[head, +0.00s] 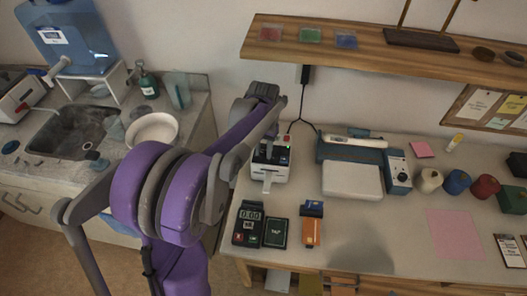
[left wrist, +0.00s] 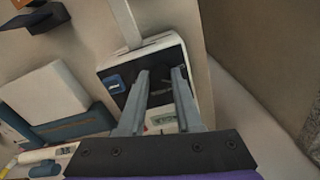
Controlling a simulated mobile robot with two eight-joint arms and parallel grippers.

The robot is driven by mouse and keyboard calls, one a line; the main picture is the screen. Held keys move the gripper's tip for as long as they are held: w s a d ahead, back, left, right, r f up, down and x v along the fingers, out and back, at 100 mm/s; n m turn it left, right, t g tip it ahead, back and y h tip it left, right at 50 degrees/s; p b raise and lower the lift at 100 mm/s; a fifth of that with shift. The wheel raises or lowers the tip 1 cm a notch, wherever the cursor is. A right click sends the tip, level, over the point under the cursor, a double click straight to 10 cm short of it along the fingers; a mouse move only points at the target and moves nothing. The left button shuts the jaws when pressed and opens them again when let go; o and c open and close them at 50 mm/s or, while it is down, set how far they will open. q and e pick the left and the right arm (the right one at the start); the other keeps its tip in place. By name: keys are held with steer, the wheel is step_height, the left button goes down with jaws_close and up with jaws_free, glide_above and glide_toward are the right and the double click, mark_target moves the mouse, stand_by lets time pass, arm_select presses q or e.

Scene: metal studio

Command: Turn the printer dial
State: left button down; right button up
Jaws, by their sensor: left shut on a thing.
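The label printer (head: 283,171) is a small white box with a dark top, and a paper strip sticks out of its front. It stands on the worktop just right of my left arm. In the left wrist view the printer (left wrist: 190,55) lies under my left gripper (left wrist: 162,74), whose two fingers reach down onto its dark top. The fingers are closed in on the dial, with a narrow gap between the tips. The dial itself is dark and hard to make out between them. A blue part (left wrist: 115,84) shows on the printer beside the fingers. My right gripper is out of view.
A blue-and-white device (head: 352,180) stands right of the printer. A card reader (head: 248,222) and an orange-and-blue item (head: 311,230) lie in front. A wooden shelf (head: 370,55) hangs above. A sink (head: 75,133) and white bowl (head: 152,130) are at left.

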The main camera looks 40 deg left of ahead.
mark_target(264, 154)
arm_select(q)
steer(key=n+b, duration=0.1)
steer(key=n, duration=0.5)
stand_by(0.6)
steer(key=c, duration=0.6)
jaws_free()
step_height(264, 154, up, 11)
steer(key=shift+p, duration=0.3)
steer(key=shift+f, duration=0.1)
